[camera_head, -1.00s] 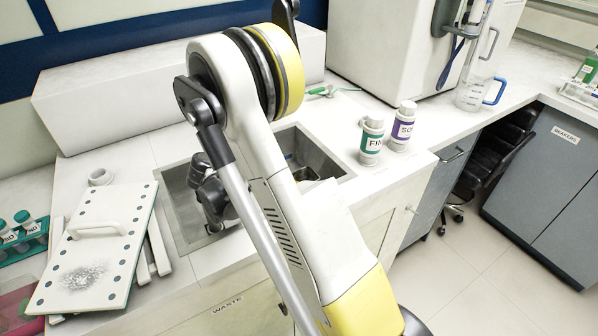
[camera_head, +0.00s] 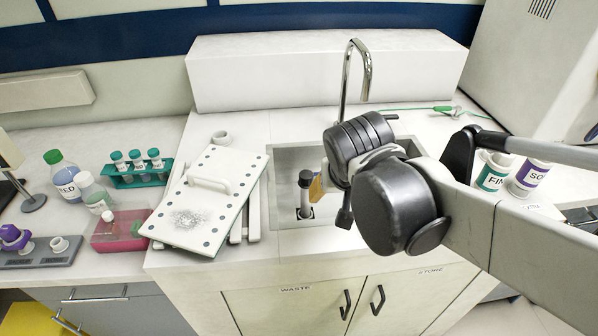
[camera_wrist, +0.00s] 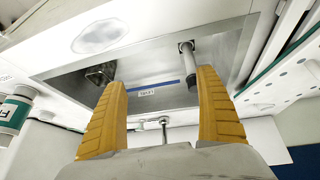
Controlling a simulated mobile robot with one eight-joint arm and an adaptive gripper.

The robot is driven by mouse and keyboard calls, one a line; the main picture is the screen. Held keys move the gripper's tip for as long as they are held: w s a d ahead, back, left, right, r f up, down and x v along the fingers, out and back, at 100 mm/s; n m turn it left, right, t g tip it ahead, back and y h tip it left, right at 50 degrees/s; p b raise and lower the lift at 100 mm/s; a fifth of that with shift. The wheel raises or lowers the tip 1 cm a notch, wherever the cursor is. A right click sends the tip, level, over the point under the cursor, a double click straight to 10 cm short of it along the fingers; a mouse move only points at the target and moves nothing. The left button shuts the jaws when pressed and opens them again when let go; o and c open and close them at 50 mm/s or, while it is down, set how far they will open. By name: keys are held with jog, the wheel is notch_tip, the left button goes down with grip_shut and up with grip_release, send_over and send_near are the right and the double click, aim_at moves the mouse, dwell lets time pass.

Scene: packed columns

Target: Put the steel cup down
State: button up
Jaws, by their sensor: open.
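My gripper (camera_wrist: 162,78) is open in the wrist view, with its two ribbed yellow fingers apart and nothing between them. In the head view one yellow finger (camera_head: 317,188) shows over the sink, and my own wrist hides the rest. A small grey metal object (camera_wrist: 100,73) sits in the sink near the left fingertip in the wrist view. It may be the steel cup, but its shape is unclear. It stands apart from the fingers. My arm hides that part of the sink in the head view.
The steel sink (camera_head: 283,160) holds an upright pipe (camera_head: 305,195), left of my gripper. A tall faucet (camera_head: 345,85) rises behind. A handled white board (camera_head: 225,165) lies left of the sink. Two labelled bottles (camera_head: 493,172) stand to the right, partly behind my arm.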

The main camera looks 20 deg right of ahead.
jog(key=s+a+n+y, duration=0.1)
jog(key=a, duration=0.1)
jog(key=s+a+n+t, duration=0.1)
jog(key=a, duration=0.1)
jog(key=s+a+r+n+t+y, duration=0.1)
jog(key=s+a, duration=0.1)
jog(key=shift+s+n+y, duration=0.1)
jog(key=shift+n+y, duration=0.2)
jog(key=shift+n, duration=0.1)
jog(key=shift+d, duration=0.1)
dwell(0.7)
